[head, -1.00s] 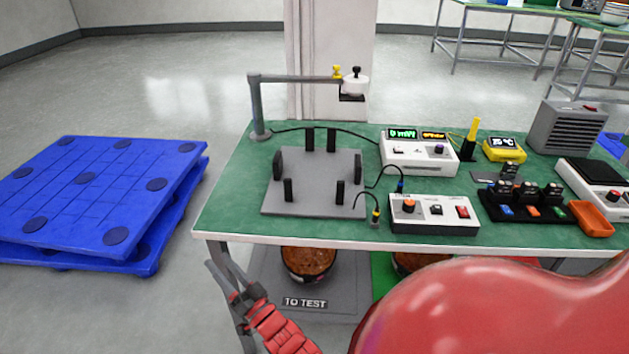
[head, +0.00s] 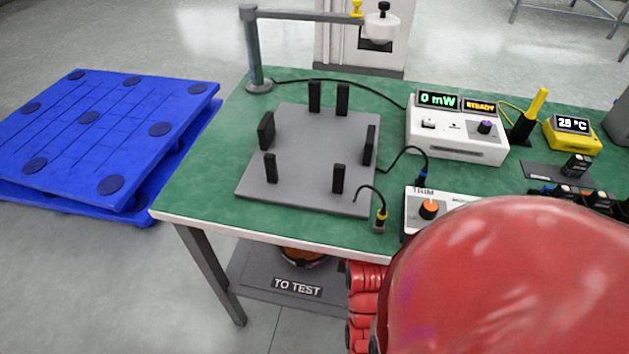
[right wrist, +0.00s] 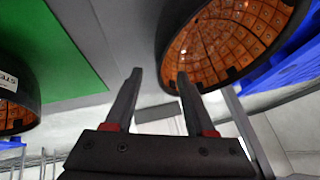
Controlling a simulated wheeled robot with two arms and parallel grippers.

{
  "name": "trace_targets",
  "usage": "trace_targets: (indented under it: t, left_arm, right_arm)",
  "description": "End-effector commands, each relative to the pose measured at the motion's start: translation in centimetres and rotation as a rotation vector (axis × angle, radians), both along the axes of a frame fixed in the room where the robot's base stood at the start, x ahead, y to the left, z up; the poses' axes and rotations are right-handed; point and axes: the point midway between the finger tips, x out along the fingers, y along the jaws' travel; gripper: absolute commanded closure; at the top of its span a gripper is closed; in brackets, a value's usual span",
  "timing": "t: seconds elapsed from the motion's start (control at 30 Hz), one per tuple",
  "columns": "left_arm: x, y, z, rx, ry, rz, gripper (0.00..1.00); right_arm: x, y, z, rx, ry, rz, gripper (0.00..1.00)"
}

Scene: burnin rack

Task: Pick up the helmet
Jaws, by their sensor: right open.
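The helmet, a dark bowl-like shell with an orange gridded inside, shows at the top right of the right wrist view (right wrist: 230,38). In the head view only part of this helmet (head: 303,257) shows on the grey "TO TEST" mat (head: 240,268) under the table, beneath the table's front edge. My right gripper (right wrist: 160,80) is open and empty. In its wrist view one finger overlaps the helmet's rim and the other lies outside it; I cannot tell whether they touch. In the head view the right gripper is hidden. My left gripper is not in view.
A second helmet (right wrist: 15,95) shows at the left of the wrist view, near a green mat (right wrist: 45,50). The green table (head: 205,180) carries a grey post fixture (head: 310,160) and instruments. A table leg (head: 212,275) stands left of the mat. Blue pallets (head: 110,135) lie farther left.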

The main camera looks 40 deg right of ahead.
Motion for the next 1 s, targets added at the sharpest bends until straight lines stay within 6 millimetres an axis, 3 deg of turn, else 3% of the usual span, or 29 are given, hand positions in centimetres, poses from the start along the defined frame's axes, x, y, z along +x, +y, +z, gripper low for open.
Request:
trace_targets:
  t: [0.17, 0.47, 0.73, 1.0]
  left_arm:
    - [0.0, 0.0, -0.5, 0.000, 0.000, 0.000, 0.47]
    - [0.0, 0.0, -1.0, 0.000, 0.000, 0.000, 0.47]
    - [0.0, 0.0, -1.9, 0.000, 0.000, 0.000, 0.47]
    - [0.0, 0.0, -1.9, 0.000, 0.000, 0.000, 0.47]
  right_arm:
    - [-0.6, 0.1, -0.6, 0.026, 0.050, 0.015, 0.45]
    - [0.6, -0.2, -3.1, 0.026, 0.052, 0.016, 0.45]
    - [2.3, -0.4, -6.7, 0.029, 0.055, 0.015, 0.45]
    - [2.7, -0.6, -7.0, 0.025, 0.049, 0.014, 0.45]
